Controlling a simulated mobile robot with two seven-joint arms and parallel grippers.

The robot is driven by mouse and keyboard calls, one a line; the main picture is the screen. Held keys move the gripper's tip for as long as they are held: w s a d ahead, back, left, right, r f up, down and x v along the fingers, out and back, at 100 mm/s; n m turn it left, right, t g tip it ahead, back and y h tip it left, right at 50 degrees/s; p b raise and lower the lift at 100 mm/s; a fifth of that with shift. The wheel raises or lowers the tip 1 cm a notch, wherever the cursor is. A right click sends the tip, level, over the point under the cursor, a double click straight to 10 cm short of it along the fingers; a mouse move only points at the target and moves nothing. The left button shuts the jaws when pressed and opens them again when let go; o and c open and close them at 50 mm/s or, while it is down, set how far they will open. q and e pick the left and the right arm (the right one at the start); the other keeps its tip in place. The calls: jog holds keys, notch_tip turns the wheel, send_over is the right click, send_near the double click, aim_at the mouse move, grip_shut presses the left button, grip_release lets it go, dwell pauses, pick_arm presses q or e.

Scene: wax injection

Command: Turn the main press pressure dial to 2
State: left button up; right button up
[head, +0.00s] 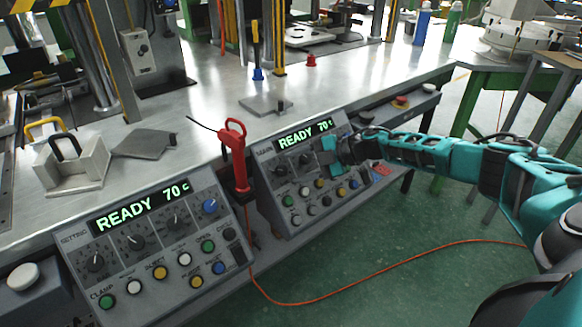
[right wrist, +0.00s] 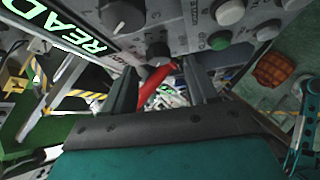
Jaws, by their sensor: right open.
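The right-hand control panel (head: 262,172), whose label seems to read MAIN, has a green READY 70 c display (head: 305,133) and a row of dark dials. Two dials show left of my right gripper, one at the far left (head: 281,170) and one beside it (head: 305,159). Labels are too small to tell which dial is pressure, and my gripper hides the panel's right part. My right gripper (head: 325,157) is open in front of the dials. In the right wrist view its fingers (right wrist: 160,88) are apart, with a dark dial (right wrist: 122,16) above them. My left gripper is out of view.
A second panel (head: 75,262) with its own READY display stands at the left. A red-handled tool (head: 234,150) stands between the panels; an orange cable (head: 365,262) runs over the floor. A grey block with handles (head: 80,170) and flat plates sit on the metal bench (head: 190,110).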

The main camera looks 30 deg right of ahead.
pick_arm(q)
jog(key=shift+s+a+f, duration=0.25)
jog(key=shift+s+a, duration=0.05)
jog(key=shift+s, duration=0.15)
pick_arm(e)
jog(key=v, duration=1)
jog(key=shift+s+d+r, duration=0.15)
jog(key=shift+d, duration=0.05)
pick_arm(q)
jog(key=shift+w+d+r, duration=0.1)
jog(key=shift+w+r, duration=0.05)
